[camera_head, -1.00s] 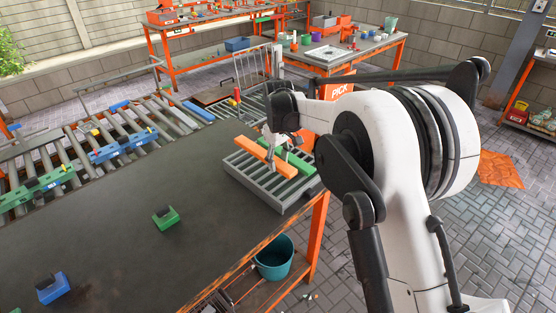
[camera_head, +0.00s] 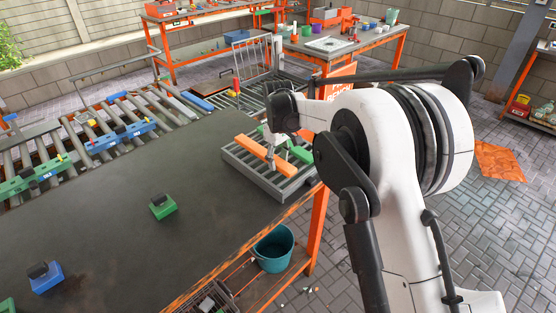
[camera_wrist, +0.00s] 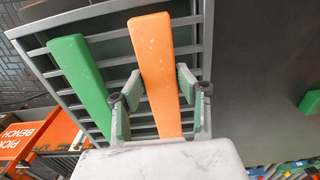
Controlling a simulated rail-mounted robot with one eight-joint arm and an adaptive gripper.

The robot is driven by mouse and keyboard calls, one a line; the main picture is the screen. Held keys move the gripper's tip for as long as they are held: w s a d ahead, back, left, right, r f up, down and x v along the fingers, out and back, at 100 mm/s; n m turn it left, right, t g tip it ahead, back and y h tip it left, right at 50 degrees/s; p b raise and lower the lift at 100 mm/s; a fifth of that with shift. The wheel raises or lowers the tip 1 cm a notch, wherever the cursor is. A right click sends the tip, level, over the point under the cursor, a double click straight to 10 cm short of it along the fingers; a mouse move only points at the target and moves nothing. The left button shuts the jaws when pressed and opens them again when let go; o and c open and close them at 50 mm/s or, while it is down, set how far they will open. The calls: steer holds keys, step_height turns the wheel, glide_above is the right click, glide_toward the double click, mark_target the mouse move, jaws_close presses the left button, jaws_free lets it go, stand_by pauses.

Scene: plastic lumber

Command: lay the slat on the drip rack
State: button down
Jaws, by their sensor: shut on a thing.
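The drip rack (camera_head: 284,197) is a grey slatted frame on the near right end of the dark bench. An orange slat (camera_head: 251,147) lies across the rack's bars, slanting from upper left to lower right in the head view. My gripper (camera_head: 277,153) is over the rack, shut on the orange slat. In the wrist view my gripper (camera_wrist: 160,88) has one finger on each side of the orange slat (camera_wrist: 154,60), with the rack (camera_wrist: 207,40) beneath. A green slat (camera_wrist: 80,75) lies beside it on the rack. I cannot tell whether the orange slat touches the bars.
A green block (camera_head: 162,207) and a blue block (camera_head: 45,279) with dark tops sit on the bench (camera_head: 110,225). A roller conveyor (camera_head: 100,150) with blue and green pieces runs behind. A teal bucket (camera_head: 273,249) stands below the bench.

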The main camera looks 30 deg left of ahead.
steer(key=shift+f+b, duration=0.45)
steer(key=shift+f, duration=0.2)
steer(key=c, duration=1.2)
jaws_free()
steer(key=shift+o, duration=0.2)
step_height(320, 180, up, 12)
steer(key=shift+d, duration=0.1)
